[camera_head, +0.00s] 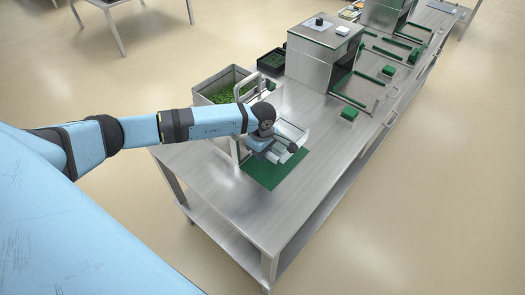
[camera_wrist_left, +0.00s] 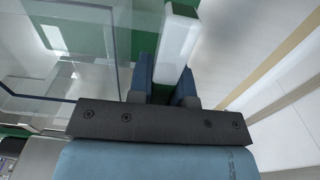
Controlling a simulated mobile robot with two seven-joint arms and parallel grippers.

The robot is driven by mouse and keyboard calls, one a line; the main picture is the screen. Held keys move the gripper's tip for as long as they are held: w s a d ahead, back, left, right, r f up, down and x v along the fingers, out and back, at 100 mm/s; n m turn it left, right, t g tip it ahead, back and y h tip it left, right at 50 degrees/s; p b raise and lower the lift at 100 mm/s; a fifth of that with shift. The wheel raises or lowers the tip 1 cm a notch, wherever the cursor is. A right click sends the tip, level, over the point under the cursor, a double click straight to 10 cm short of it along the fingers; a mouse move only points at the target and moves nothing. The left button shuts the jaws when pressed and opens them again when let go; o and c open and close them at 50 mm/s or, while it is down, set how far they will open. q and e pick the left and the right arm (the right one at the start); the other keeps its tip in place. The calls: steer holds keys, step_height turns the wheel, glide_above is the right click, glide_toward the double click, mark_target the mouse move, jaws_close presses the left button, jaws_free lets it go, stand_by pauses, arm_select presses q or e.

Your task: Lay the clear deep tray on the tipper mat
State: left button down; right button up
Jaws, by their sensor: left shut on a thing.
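My left gripper (camera_head: 290,147) is over the green mat (camera_head: 268,176) near the front of the steel bench. It is shut on the clear deep tray (camera_head: 293,130), which is partly hidden behind the gripper in the head view. In the left wrist view the gripper (camera_wrist_left: 168,88) has its fingers either side of a pale piece, and the clear walls of the tray (camera_wrist_left: 60,97) spread to the left. Green mat (camera_wrist_left: 140,15) shows beyond and through the tray. I cannot tell whether the tray touches the mat. My right gripper is in neither view.
A steel bin (camera_head: 222,88) of green leaves stands behind my left arm, beside a metal frame (camera_head: 251,84). A dark crate (camera_head: 271,62) and a steel sealing machine (camera_head: 322,50) stand farther back. The bench's front right (camera_head: 275,215) is bare.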

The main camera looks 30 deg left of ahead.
arm_select(q)
step_height(320, 180, down, 5)
steer(key=b, duration=0.2)
steer(key=shift+r+b, duration=0.1)
steer(key=shift+b, duration=0.25)
steer(key=shift+f+b, duration=0.5)
steer(key=shift+f, duration=0.05)
steer(key=shift+d+r, duration=0.1)
steer(key=shift+d, duration=0.05)
steer(key=shift+b, duration=0.35)
stand_by(0.5)
